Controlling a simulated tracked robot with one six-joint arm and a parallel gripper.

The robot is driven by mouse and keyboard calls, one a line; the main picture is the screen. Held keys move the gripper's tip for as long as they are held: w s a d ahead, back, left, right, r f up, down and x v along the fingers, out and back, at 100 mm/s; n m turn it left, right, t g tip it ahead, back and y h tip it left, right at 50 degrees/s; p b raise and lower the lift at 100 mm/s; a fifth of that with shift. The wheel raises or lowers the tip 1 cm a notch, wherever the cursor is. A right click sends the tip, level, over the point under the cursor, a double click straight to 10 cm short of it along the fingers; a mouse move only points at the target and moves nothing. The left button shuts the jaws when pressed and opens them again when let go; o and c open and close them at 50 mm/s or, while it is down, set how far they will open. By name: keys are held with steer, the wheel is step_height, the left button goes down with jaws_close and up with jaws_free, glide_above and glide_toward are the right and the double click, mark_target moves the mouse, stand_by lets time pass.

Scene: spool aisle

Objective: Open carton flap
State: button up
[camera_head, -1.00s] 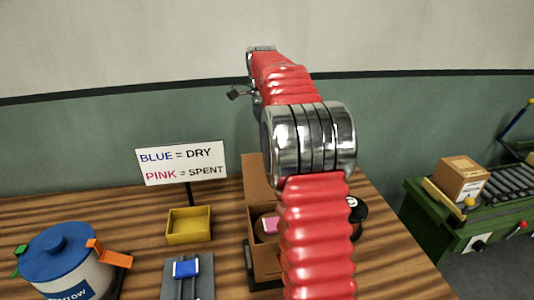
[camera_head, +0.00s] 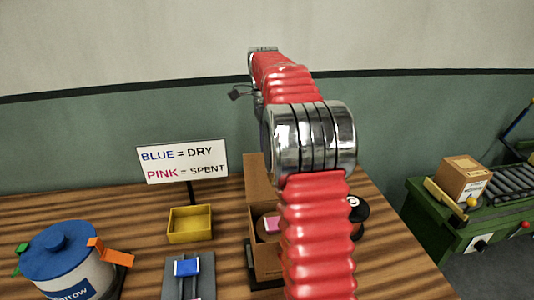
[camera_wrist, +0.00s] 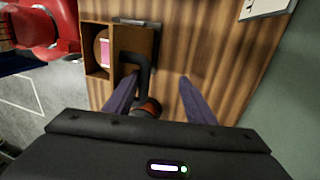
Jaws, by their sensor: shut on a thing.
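The brown carton (camera_head: 267,262) stands on the wooden table, partly hidden by my arm, with a pink piece (camera_head: 272,224) inside. Its flap (camera_head: 256,180) stands up at the back, away from the opening. In the wrist view the carton (camera_wrist: 88,50) is at upper left, with the flap (camera_wrist: 135,40) to its right. My gripper (camera_wrist: 158,80) is beyond the carton, its two purple fingers around a black bent tool (camera_wrist: 146,72) with an orange-and-dark round part. The tool's bent end overlaps the flap; contact is unclear.
Left of the carton are a yellow tray (camera_head: 190,238), a grey stand with a blue block (camera_head: 187,267), a blue-lidded pot (camera_head: 63,260) and a sign (camera_head: 182,163). A dark round thing (camera_head: 358,208) shows right of my arm. A green conveyor (camera_head: 455,225) stands farther right.

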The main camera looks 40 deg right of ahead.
steer(key=shift+w+d+r, duration=0.1)
steer(key=shift+w+d, duration=0.05)
steer(key=shift+w, duration=0.05)
stand_by(0.7)
steer(key=shift+v, duration=3.35)
steer(key=shift+s+r, duration=0.1)
steer(key=shift+r, duration=0.15)
